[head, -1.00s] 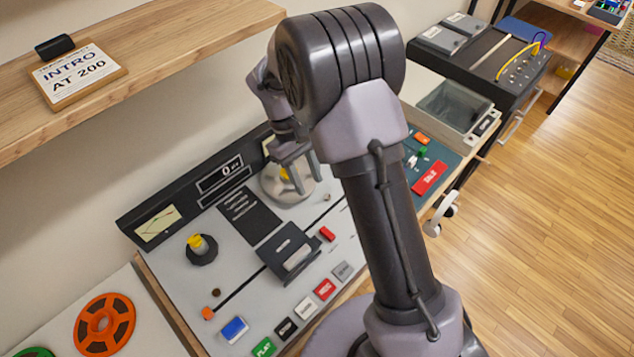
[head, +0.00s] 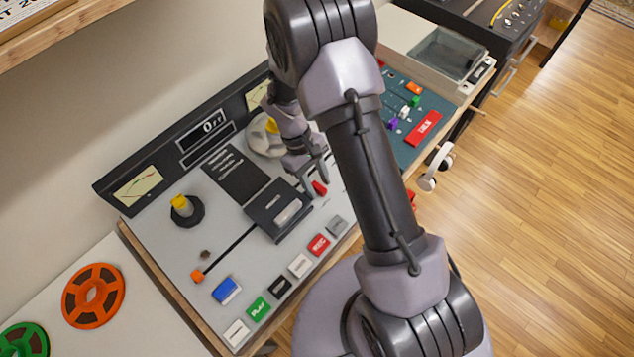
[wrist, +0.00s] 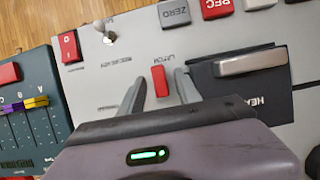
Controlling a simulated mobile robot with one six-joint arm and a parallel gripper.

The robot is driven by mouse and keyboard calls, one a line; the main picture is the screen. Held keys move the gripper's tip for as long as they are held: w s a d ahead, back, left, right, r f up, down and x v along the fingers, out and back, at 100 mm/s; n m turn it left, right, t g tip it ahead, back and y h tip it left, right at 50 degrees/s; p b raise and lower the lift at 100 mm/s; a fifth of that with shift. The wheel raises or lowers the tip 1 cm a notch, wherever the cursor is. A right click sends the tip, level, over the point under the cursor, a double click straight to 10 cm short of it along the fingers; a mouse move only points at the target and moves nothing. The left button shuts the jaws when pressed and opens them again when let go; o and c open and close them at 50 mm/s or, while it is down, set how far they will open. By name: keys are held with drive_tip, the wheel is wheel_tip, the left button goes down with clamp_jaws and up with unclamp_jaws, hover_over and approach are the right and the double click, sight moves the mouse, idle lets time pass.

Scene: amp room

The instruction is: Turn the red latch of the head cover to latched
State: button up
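The red latch (head: 319,187) is a small red bar on the grey deck panel, at the right of the dark head cover (head: 262,205) with its pale handle. In the wrist view the red latch (wrist: 160,82) lies between my two fingertips, with small printed lettering just above it. My gripper (head: 314,188) is open, with a finger on either side of the latch; I cannot tell if either touches it. In the wrist view the head cover (wrist: 225,84) is right of the fingers, and the right fingertip is close to its edge.
A row of buttons runs along the deck's front, including a red one (head: 318,245) and a green one (head: 258,309). A knob with a yellow top (head: 182,205) stands at left. A teal mixer panel (head: 432,105) is at right. The wooden floor (head: 545,200) is clear.

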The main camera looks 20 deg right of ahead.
drive_tip(key=shift+c, duration=0.2)
clamp_jaws()
drive_tip(key=m+y, duration=0.1)
drive_tip(key=m, duration=0.4)
drive_tip(key=shift+g+y, duration=0.4)
drive_tip(key=m, duration=0.2)
drive_tip(key=m+y, duration=0.1)
drive_tip(key=m, duration=0.1)
drive_tip(key=shift+a+y, duration=0.2)
drive_tip(key=shift+y, duration=0.1)
drive_tip(key=m+y, duration=0.1)
drive_tip(key=m, duration=0.3)
drive_tip(key=shift+t+b, duration=0.3)
drive_tip(key=shift+t, duration=0.1)
drive_tip(key=m+y, duration=0.1)
drive_tip(key=m, duration=0.1)
drive_tip(key=m+t+b, duration=0.1)
drive_tip(key=m, duration=0.1)
drive_tip(key=shift+a+m+y, duration=0.15)
drive_tip(key=shift+m+y, duration=0.25)
drive_tip(key=shift+w+t, duration=0.1)
drive_tip(key=shift+t, duration=0.2)
